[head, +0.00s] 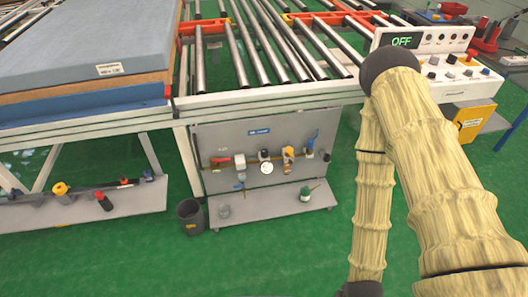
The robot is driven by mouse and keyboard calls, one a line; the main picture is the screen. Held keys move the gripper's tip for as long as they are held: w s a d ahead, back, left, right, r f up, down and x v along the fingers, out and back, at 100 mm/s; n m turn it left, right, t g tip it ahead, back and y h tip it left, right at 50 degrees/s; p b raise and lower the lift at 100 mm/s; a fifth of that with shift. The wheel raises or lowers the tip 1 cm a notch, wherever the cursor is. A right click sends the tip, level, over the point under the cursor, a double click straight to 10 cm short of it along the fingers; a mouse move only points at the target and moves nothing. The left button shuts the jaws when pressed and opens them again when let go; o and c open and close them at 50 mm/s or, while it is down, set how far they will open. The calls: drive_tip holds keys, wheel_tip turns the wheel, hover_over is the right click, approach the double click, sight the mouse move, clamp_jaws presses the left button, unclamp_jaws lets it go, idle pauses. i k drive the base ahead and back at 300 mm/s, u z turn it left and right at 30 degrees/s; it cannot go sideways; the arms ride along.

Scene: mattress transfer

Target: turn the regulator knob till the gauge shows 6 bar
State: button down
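A grey pneumatic panel (228,137) hangs under the roller conveyor's frame, with a row of fittings on a brass-coloured pipe. A small round white gauge (267,168) is in the middle of the row; its needle and numbers are too small to read. A dark knob-like part (264,155) sits just above the gauge and looks like the regulator knob, but I cannot tell its setting. My arm covers the right of the picture and runs down out of the bottom edge. My gripper is not in view, so its place relative to the knob does not show.
Beside the knob are a red valve handle (221,160), an orange-yellow fitting (288,154) and a blue-topped fitting (311,143). A shelf (260,209) below carries a green bottle (305,194). A dark bin (190,216) stands left. The green floor in front is clear.

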sight(264, 152)
drive_tip(key=u, duration=0.05)
drive_tip(key=k, duration=0.45)
drive_tip(key=u, duration=0.4)
drive_tip(key=i, duration=1.35)
drive_tip(key=z, duration=0.1)
